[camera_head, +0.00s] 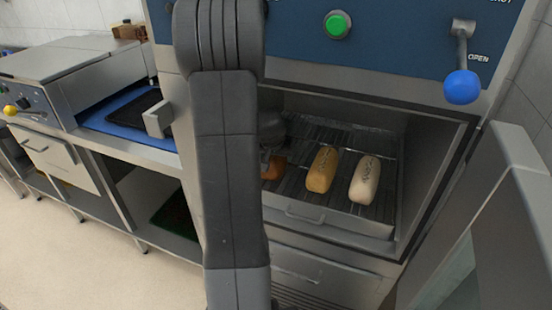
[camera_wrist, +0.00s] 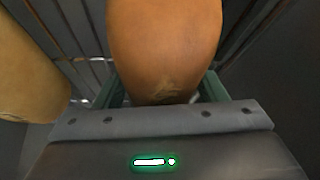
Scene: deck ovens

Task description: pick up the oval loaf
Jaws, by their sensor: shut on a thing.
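In the head view the oval loaf (camera_head: 274,167) shows only in part at the left of the oven rack, behind my arm. Most of my gripper is hidden there. I cannot tell whether the loaf touches the rack.
A golden loaf (camera_head: 322,170) and a pale loaf (camera_head: 365,180) lie to the right on the rack (camera_head: 345,140). The golden loaf (camera_wrist: 28,75) is close on the left in the wrist view. Oven walls and the open door (camera_head: 500,220) bound the space.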

